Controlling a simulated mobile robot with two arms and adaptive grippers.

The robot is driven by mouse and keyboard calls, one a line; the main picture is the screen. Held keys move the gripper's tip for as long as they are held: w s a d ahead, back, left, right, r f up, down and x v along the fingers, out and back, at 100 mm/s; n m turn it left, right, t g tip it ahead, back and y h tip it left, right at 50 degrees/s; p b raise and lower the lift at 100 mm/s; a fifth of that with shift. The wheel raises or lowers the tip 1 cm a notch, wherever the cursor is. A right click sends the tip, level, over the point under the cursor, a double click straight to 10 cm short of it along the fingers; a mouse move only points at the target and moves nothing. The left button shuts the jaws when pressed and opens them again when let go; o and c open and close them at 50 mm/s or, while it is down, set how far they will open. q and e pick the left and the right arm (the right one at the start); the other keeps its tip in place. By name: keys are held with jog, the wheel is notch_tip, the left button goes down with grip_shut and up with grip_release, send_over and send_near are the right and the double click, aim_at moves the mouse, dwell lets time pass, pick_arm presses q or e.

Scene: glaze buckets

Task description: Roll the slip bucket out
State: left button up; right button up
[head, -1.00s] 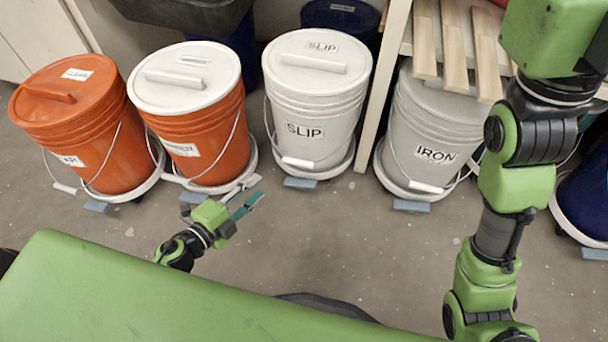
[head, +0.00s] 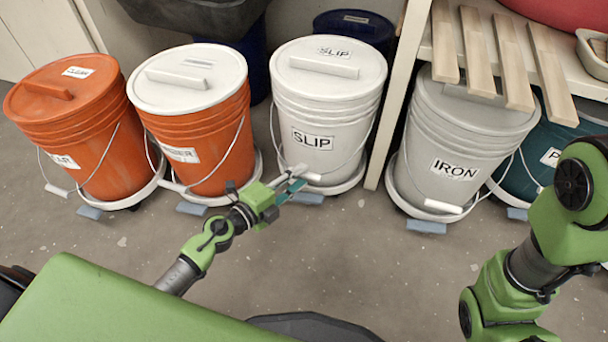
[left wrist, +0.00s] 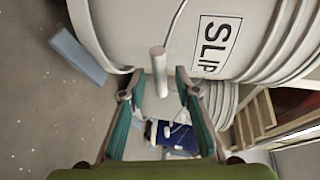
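The slip bucket (head: 325,105) is white, with SLIP labels on its lid and front. It stands upright on a round white wheeled base (head: 350,182), between an orange bucket and a shelf post. Its wire bail hangs down in front with a white grip (head: 305,174). My left gripper (head: 290,185) is at the bucket's lower front, by this grip. In the left wrist view, its teal fingers (left wrist: 160,84) are open, with the grip (left wrist: 159,72) between their tips and the bucket (left wrist: 150,30) just beyond. I cannot tell whether a finger touches it. My right gripper is out of view.
Orange buckets (head: 80,130) (head: 205,125) stand at left, the grey IRON bucket (head: 450,135) at right beyond the shelf post (head: 398,100). A blue-grey block (head: 308,198) sits at the slip base's front edge. The floor (head: 330,260) in front is clear.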

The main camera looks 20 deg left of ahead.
pick_arm(q)
jog(key=shift+x, duration=1.3)
grip_shut()
